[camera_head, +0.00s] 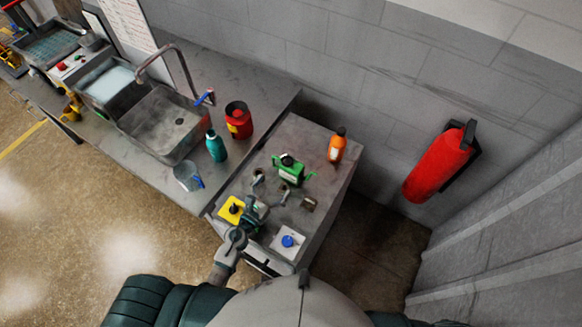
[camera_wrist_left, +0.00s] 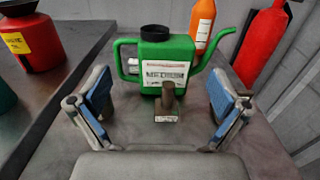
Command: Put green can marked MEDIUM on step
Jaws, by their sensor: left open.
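The green can (camera_head: 291,172) stands upright on the grey worktop. In the left wrist view, the can (camera_wrist_left: 190,62) has a black cap, a handle on the left, a spout on the right and a label reading MEDIUM. My left gripper (camera_head: 283,191) is open and empty on the near side of the can. Its blue-padded fingers (camera_wrist_left: 163,104) are spread wide, apart from the can. A small brownish block (camera_wrist_left: 168,100) with a white label stands between them, hiding part of the can's front. I cannot tell which surface is the step. My right gripper is out of view.
An orange bottle (camera_head: 337,147) stands behind the can. A red container (camera_head: 238,120) and a teal bottle (camera_head: 215,146) stand to the left, near a sink (camera_head: 165,120). Yellow (camera_head: 226,216) and white (camera_head: 280,250) button pads lie near my arm. A red extinguisher (camera_head: 437,165) hangs on the wall.

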